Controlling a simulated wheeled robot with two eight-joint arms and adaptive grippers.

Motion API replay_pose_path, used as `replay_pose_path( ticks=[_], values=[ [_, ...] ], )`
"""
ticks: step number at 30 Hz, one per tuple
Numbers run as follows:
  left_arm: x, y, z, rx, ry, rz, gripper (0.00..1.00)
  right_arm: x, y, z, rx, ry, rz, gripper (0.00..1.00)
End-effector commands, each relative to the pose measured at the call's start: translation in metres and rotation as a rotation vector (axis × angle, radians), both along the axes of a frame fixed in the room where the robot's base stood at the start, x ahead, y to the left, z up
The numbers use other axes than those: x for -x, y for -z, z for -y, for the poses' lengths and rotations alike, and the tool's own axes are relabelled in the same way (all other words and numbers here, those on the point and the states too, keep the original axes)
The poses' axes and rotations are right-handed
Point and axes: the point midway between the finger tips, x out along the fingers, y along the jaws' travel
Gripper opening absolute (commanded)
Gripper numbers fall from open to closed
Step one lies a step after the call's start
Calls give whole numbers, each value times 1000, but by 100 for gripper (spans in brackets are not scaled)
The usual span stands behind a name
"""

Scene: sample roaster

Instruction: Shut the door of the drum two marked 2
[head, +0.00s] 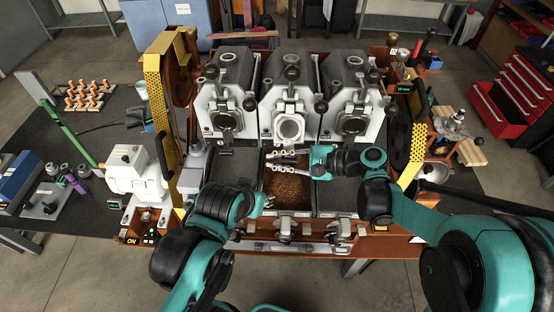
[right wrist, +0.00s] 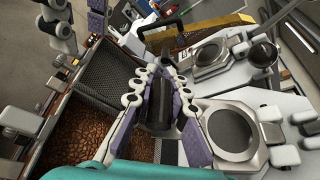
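Three roasting drums stand in a row, and I take the middle one (head: 289,90) as drum two; its number is not readable. Its round door (head: 290,128) has a pale ring and looks lighter than the dark doors on either side. I cannot tell how far it stands off the drum face. In the right wrist view a thick ring with a grey disc (right wrist: 232,130) lies just right of the fingers. My right gripper (head: 272,161) is below the door, fingers apart, pointing left over the bean tray. My left gripper (head: 264,206) is low at the tray's left; its fingers are unclear.
The tray of brown beans (head: 287,187) lies below the middle drum. Dark empty trays flank it, such as the right one (head: 335,195). Drum one's door (head: 227,121) and drum three's door (head: 354,124) are close by. Yellow perforated guards (head: 153,95) stand at both sides.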

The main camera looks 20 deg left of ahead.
Motion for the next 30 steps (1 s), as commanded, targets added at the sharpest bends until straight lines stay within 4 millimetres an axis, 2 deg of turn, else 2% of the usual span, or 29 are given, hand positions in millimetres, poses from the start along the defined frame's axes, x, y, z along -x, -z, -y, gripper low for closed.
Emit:
replay_pose_path(
  ticks=[14, 20, 30],
  values=[
    [0, 6, 0, 0, 0, 0, 38, -2, 4, -1, -7, 0, 22, 0],
    [0, 26, 0, 0, 0, 0, 38, -10, 18, -3, -30, 0, 104, 0],
    [0, 74, 0, 0, 0, 0, 38, -37, 47, -11, -104, 0, 360, 0]
  ],
)
